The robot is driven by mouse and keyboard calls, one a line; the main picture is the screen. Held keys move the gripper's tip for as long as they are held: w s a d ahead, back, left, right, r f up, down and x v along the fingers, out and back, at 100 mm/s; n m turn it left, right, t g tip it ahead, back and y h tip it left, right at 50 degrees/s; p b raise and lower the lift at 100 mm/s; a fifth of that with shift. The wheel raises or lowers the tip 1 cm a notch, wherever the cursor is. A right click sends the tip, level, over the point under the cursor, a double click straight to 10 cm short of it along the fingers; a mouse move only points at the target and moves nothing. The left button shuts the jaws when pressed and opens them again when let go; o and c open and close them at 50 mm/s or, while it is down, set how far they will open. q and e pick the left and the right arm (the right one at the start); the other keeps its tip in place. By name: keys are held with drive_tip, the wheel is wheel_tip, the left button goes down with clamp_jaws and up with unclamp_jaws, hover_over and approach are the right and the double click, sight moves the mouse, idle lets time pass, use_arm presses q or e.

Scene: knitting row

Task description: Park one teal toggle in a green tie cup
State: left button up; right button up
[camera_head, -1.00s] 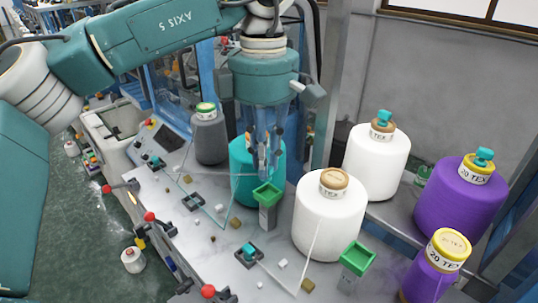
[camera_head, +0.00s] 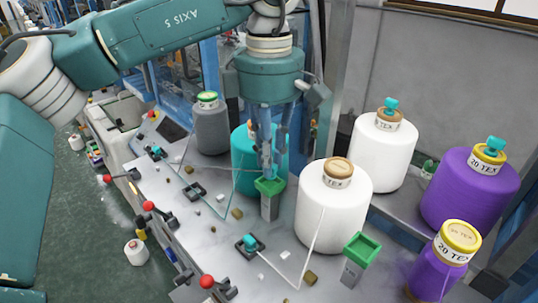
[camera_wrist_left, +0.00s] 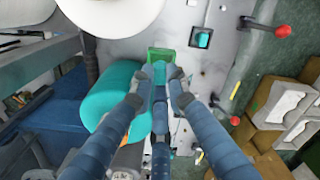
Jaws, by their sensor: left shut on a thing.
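The left wrist view shows the closed fingertips (camera_wrist_left: 160,75) beside the rim of the green cup (camera_wrist_left: 160,54). I cannot tell whether the toggle touches the cup. A second green tie cup (camera_head: 362,248) stands at the right. My right gripper is not in view.
A teal cone (camera_head: 250,150) stands close behind the gripper. A large white cone (camera_head: 334,210) stands just right of the near cup. More white (camera_head: 382,155) and purple (camera_head: 468,190) cones stand farther right, with toggles on their tops. Red-knobbed levers (camera_head: 207,281) line the front edge.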

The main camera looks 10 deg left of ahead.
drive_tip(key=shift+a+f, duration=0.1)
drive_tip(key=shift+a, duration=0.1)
use_arm(q)
drive_tip(key=shift+f+b, duration=0.35)
drive_tip(key=shift+f, duration=0.2)
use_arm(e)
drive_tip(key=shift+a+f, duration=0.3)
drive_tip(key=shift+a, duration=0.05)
use_arm(q)
drive_tip(key=shift+f+b, duration=0.45)
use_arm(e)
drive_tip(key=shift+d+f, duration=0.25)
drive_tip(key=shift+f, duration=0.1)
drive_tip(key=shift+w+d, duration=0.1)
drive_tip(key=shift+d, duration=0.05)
use_arm(q)
drive_tip(key=o, duration=0.8)
drive_tip(key=shift+c, duration=0.2)
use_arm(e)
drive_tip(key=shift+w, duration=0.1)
